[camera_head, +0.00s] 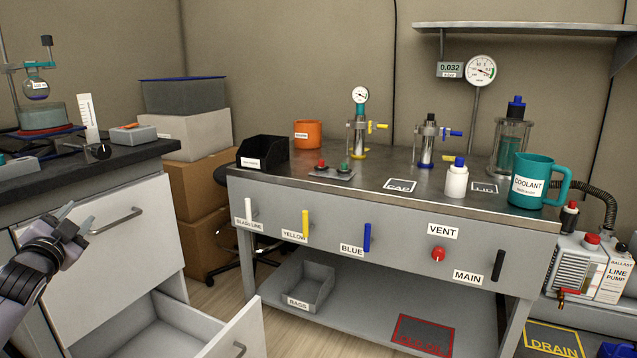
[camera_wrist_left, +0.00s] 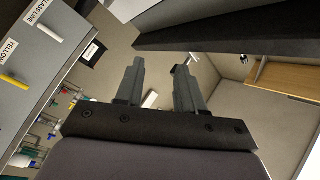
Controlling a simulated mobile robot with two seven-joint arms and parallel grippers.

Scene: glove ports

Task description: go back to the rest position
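My left gripper (camera_head: 72,222) is at the left edge of the head view, in front of the grey drawer cabinet (camera_head: 110,225). Its two fingers stand apart with nothing between them, as the left wrist view (camera_wrist_left: 158,88) also shows. It touches no handle that I can see. The steel bench (camera_head: 370,185) stands to its right, with the glass line (camera_head: 249,208), yellow (camera_head: 305,224) and blue (camera_head: 367,237) levers on its front. My right gripper is in neither view.
An open lower drawer (camera_head: 235,335) juts out below my left gripper. The red vent knob (camera_head: 438,254) and black main lever (camera_head: 498,265) are on the bench front. A rags bin (camera_head: 312,287) sits on the lower shelf. A teal coolant mug (camera_head: 535,182) stands on the bench top.

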